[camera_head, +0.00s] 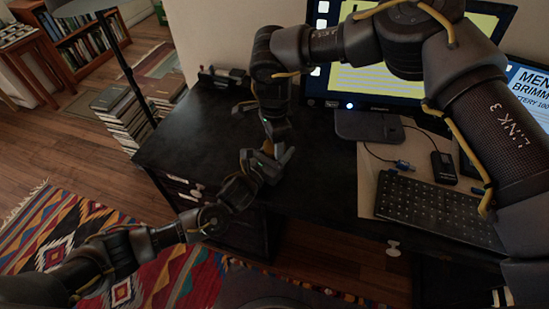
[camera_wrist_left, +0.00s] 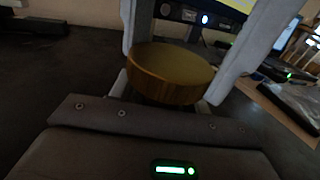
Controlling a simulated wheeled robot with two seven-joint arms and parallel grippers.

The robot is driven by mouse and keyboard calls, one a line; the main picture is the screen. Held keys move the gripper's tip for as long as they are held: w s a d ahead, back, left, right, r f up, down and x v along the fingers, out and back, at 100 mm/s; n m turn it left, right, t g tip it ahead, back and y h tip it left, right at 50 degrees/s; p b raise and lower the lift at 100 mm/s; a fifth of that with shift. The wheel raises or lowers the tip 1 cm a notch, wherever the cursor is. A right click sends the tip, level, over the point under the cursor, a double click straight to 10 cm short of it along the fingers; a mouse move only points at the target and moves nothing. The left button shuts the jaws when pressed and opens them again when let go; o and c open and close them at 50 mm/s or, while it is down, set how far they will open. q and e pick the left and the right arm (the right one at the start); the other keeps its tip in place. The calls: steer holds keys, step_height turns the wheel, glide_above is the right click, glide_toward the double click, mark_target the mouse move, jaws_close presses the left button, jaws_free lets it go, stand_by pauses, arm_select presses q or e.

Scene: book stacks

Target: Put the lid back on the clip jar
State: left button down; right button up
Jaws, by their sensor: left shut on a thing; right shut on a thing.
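A round, gold-brown wooden lid (camera_wrist_left: 170,72) fills the middle of the left wrist view. My left gripper (camera_head: 249,165) comes in from the lower left and is shut on the lid's near part. My right gripper (camera_head: 280,158) reaches down from above and meets it over the front of the desk. Two large pale fingers in the left wrist view flank the lid on both sides; they look like the right gripper's, shut on the same lid. I cannot make out the clip jar in either view.
The black desk (camera_head: 190,130) has a clear top on its left half. A monitor (camera_head: 415,60) on a stand, a keyboard (camera_head: 435,208), a small black device (camera_head: 443,166) and cables take up the right. A dark object (camera_head: 222,78) lies at the back left.

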steer(key=m, duration=0.5)
steer(key=shift+m, duration=0.4)
steer(key=m, duration=0.8)
steer(key=shift+f, duration=0.1)
steer(key=m, duration=0.3)
arm_select(q)
steer(key=shift+d, duration=0.1)
arm_select(e)
steer(key=m, duration=1.3)
steer(key=o, duration=1.2)
steer(key=shift+c, duration=0.2)
